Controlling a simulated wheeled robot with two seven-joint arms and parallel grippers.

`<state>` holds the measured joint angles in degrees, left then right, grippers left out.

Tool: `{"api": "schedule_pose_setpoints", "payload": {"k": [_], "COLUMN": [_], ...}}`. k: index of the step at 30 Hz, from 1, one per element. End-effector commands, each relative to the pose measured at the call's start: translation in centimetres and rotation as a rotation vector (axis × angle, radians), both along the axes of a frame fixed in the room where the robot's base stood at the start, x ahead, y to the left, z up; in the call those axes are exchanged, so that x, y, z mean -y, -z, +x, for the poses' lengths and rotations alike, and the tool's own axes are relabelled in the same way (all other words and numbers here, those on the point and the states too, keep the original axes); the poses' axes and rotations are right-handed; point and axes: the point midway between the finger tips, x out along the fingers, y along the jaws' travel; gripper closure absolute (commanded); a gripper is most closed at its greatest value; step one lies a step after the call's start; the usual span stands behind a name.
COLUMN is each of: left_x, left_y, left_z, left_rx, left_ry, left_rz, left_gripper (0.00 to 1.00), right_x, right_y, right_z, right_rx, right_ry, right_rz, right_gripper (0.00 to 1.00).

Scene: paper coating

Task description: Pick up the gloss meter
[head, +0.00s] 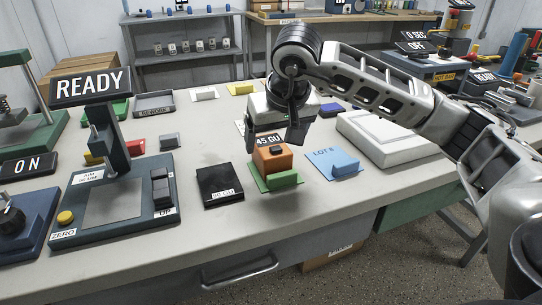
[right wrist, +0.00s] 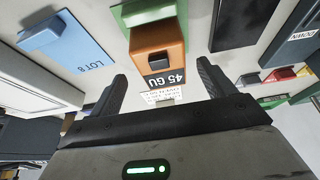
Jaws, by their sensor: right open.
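The gloss meter (head: 272,160) is a small orange block with a dark display reading 45 GU. It sits at a green piece (head: 281,182) near the front of the bench. My right gripper (head: 274,142) is open, pointing down just above and behind the meter, with its fingers apart. In the right wrist view the orange meter (right wrist: 158,48) shows beyond and between the two open fingertips (right wrist: 160,75). The frames do not show clearly whether a finger touches it. My left gripper is not in view.
A black tile (head: 220,185) lies left of the meter, and a blue LOT 8 piece (head: 334,164) lies right. The READY device (head: 110,205) stands further left. A white case (head: 385,138) is under my right arm. The bench's front strip (head: 225,232) is bare.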

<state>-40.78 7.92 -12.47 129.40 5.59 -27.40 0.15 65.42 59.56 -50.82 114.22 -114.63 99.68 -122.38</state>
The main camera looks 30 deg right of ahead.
Motion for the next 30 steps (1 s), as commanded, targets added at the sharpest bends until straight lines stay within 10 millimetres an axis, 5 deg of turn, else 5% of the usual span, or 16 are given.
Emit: {"api": "schedule_pose_setpoints", "payload": {"k": [12, 20, 26, 30], "left_x": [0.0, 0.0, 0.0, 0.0], "left_y": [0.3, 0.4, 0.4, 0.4], "left_z": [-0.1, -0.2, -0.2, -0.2], "left_rx": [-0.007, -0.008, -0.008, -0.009], "left_ry": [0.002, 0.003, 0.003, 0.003], "left_rz": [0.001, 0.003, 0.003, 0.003], "left_gripper": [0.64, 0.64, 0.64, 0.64], "right_x": [0.3, 0.3, 0.3, 0.3], "right_y": [4.4, 4.6, 4.6, 4.5], "right_z": [2.4, 2.5, 2.5, 2.6], "right_rx": [-0.002, 0.000, 0.000, 0.002], "right_ry": [0.000, 0.000, 0.000, -0.001], "right_rz": [0.001, 0.001, 0.001, 0.001], "right_gripper": [0.18, 0.18, 0.74, 0.81]}}
